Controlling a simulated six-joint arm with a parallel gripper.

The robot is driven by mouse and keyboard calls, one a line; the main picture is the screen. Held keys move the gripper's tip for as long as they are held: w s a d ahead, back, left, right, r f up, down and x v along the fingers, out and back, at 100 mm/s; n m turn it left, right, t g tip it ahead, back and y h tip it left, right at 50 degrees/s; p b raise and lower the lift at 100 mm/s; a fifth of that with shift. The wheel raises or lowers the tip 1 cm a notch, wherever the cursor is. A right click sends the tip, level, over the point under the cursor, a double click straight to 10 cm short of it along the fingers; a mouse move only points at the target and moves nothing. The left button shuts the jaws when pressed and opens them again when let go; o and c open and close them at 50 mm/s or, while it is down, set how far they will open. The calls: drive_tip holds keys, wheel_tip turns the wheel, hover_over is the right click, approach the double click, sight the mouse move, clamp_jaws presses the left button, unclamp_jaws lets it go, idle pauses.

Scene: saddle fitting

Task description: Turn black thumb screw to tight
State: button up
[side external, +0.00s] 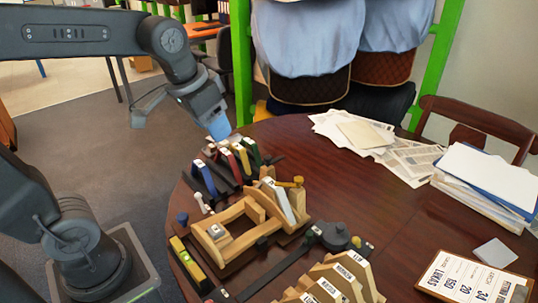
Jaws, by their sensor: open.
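A wooden saddle-tree frame (228,240) lies on the dark round table. A small black knob (262,243) shows at its near side and looks like the black thumb screw, but it is too small to tell how tight it sits. A yellow thumb screw (298,181) stands at the frame's right end, and a blue knob (183,218) is at the left. My gripper (182,122) is open and empty, with its light blue fingertips apart. It is above and to the left of the frame, beyond the table's far left edge, and touches none of the screws.
Coloured blocks (221,165) stand in a rack behind the frame. A black bar with a round head (335,236) and numbered wooden pieces (340,280) lie in front. Papers (365,135), a binder stack (487,180) and a clipboard (465,285) are at right. The table's middle right is clear.

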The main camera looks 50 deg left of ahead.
drive_tip(key=w+a+f+g, duration=0.1)
drive_tip(key=w+a+g, duration=0.15)
drive_tip(key=w, duration=0.75)
drive_tip(key=g, duration=0.2)
approach(268, 157)
drive_tip(key=shift+m+t, duration=0.25)
drive_tip(key=shift+m, duration=0.15)
wheel_tip(268, 157, down, 9)
drive_tip(key=shift+s+a+r, duration=0.1)
drive_tip(key=shift+s+a, duration=0.05)
drive_tip(key=c, duration=0.9)
